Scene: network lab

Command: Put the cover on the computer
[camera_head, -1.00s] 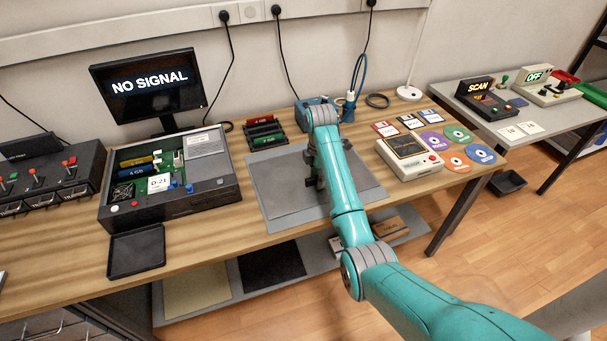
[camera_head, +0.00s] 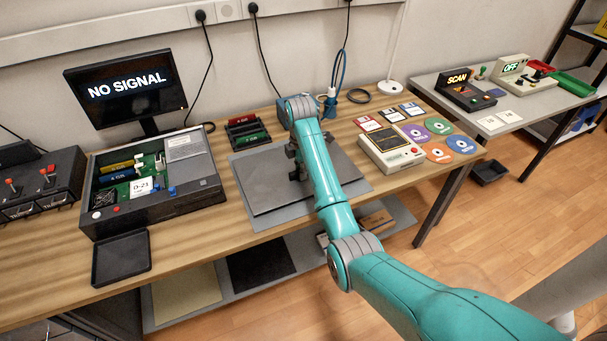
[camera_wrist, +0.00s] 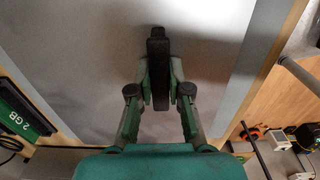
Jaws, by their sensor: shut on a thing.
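The computer (camera_head: 205,195) is an open dark case on the bench, left of centre in the head view. Its green board, fan, colored memory sticks and a D-21 label show. The cover (camera_head: 265,195) is a flat grey panel over a lighter grey mat (camera_head: 290,222), right of the computer. It fills much of the wrist view (camera_wrist: 90,60). My gripper (camera_head: 297,168) is over the cover and shut on its dark bar-shaped handle (camera_wrist: 158,45). Whether the cover touches the mat or is slightly raised, I cannot tell. My arm hides part of the cover.
A NO SIGNAL monitor (camera_head: 128,88) stands behind the computer, and a black tray (camera_head: 121,257) lies in front. A rack of memory sticks (camera_head: 245,132) stands behind the mat. A beige drive (camera_head: 392,150), floppy disks and discs lie to the right. A switch box (camera_head: 40,185) is at left.

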